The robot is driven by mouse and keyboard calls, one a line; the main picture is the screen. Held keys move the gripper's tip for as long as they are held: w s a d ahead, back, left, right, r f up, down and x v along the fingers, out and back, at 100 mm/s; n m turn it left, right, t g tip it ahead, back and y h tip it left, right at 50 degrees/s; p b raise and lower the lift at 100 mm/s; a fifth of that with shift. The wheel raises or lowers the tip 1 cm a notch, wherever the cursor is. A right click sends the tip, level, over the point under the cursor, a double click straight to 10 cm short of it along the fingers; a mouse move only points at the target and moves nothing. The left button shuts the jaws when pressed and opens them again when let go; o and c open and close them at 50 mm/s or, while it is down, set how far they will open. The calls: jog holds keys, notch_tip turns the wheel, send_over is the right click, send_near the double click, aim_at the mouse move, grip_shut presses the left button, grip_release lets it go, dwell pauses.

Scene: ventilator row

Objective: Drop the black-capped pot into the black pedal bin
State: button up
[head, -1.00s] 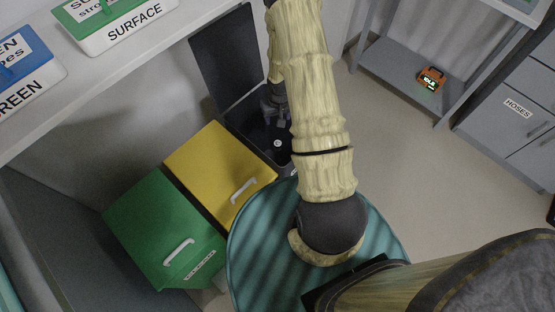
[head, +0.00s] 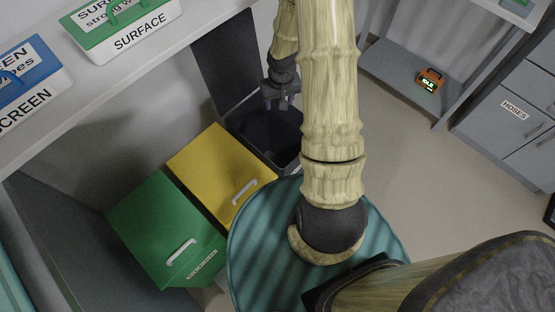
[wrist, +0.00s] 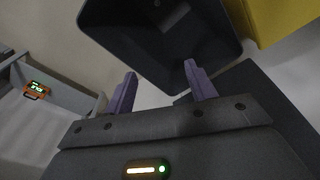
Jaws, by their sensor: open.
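The black pedal bin (head: 262,135) stands with its lid (head: 222,58) raised against the wall. In the wrist view the bin (wrist: 150,45) opens dark beyond my fingertips. My gripper (head: 281,104) is above the bin's opening in the head view, partly beside my arm. In the wrist view my gripper (wrist: 160,74) has its two purple fingers spread apart with nothing between them. I cannot make out the black-capped pot. Small pale marks show inside the bin at the wrist view's top edge, too unclear to name. My arm hides the bin's right side.
A yellow bin (head: 215,170) and a green bin (head: 165,228) stand left of the black bin. A white shelf (head: 120,85) with SURFACE (head: 125,28) and SCREEN (head: 28,88) wipes boxes overhangs them. An orange device (head: 430,79) sits on a grey shelf. Floor at right is clear.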

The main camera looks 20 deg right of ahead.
jog(key=r, duration=0.5)
jog(key=shift+s+a+r+p, duration=0.1)
jog(key=shift+s+p, duration=0.15)
jog(key=shift+p, duration=0.15)
jog(key=shift+s, duration=0.1)
jog(key=s+a+r+n+t, duration=0.1)
jog(key=s+a+r, duration=0.4)
jog(key=s+r, duration=0.15)
jog(key=s+a+r+n, duration=0.1)
jog(key=s+a+r, duration=0.3)
jog(key=s+r, duration=0.3)
notch_tip(320, 180, up, 17)
jog(key=w+p, duration=0.1)
jog(key=p, duration=1.5)
jog(key=shift+w+a+f, duration=0.15)
jog(key=shift+w+f, duration=0.05)
